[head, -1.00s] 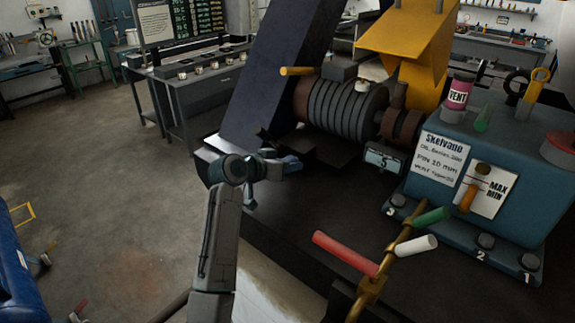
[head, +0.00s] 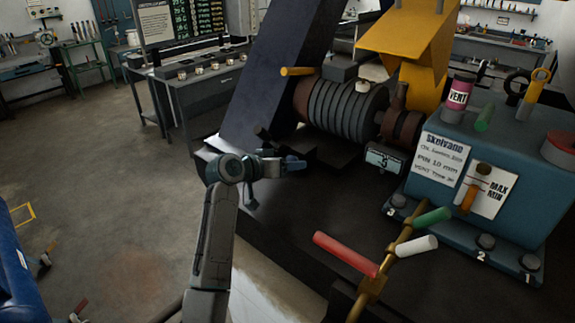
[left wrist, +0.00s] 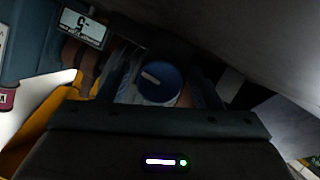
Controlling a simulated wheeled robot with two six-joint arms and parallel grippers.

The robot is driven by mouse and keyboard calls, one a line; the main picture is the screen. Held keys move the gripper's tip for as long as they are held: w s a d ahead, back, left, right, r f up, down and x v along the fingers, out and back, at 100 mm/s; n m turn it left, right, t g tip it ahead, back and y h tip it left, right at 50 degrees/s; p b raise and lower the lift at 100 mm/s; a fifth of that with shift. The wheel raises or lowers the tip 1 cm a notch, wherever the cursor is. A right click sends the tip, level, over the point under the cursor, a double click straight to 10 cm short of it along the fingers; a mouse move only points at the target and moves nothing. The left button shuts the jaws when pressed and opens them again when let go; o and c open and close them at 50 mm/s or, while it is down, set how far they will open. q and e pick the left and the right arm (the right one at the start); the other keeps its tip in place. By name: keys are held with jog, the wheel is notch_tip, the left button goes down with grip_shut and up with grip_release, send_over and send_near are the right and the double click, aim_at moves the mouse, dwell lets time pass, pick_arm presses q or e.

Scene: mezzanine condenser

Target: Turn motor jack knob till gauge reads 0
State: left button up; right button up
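A round dark-blue knob (left wrist: 160,83) with a pale bar mark shows in the left wrist view. My left gripper (left wrist: 160,88) has its dark fingers apart, one on each side of the knob; I cannot tell whether they touch it. In the head view my left gripper (head: 290,163) is low beside the ribbed motor, and I cannot pick out the knob there. The gauge (head: 385,160) is a small pale display below the motor's right end; it also shows upside down in the left wrist view (left wrist: 83,27). Its digit is not clear, with a minus-like mark beside it. My right gripper is not in view.
The ribbed motor (head: 345,105) sits behind the gripper, with a slanted dark beam (head: 275,75) to its left. A teal pump box (head: 480,165) stands right. Red (head: 345,254), green and white handles stick up from a brass pipe in front.

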pick_arm(q)
jog(key=shift+s+a+b, duration=0.3)
jog(key=shift+a+b, duration=0.1)
jog(key=shift+b, duration=0.05)
jog(key=b+v, duration=0.4)
jog(key=v, duration=0.5)
jog(key=shift+s+a+r, duration=0.3)
